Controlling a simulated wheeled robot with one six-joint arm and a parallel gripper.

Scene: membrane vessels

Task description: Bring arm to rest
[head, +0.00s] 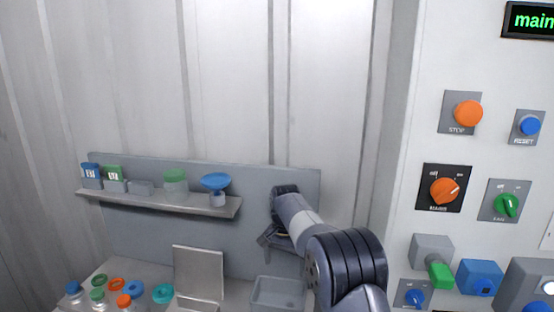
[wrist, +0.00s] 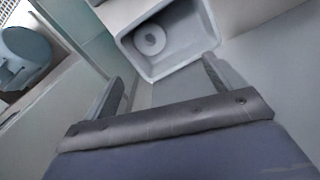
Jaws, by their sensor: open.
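My arm reaches forward from the lower right of the head view, and my gripper (head: 277,240) hangs in front of the grey back panel, above a grey bin. In the wrist view my gripper (wrist: 163,70) is open, its two fingers apart with nothing between them. The grey bin (head: 278,282) stands below it on the bench. In the wrist view the bin (wrist: 172,70) lies just beyond the fingertips and holds a pale round disc (wrist: 150,39). My arm partly hides the bin's right side in the head view.
A shelf (head: 165,202) holds blue and green vessels and a blue funnel-like piece (head: 216,183). Capped bottles and coloured rings stand on the bench at lower left, beside a grey upright plate (head: 198,272). A control panel (head: 425,120) with knobs and buttons is at right.

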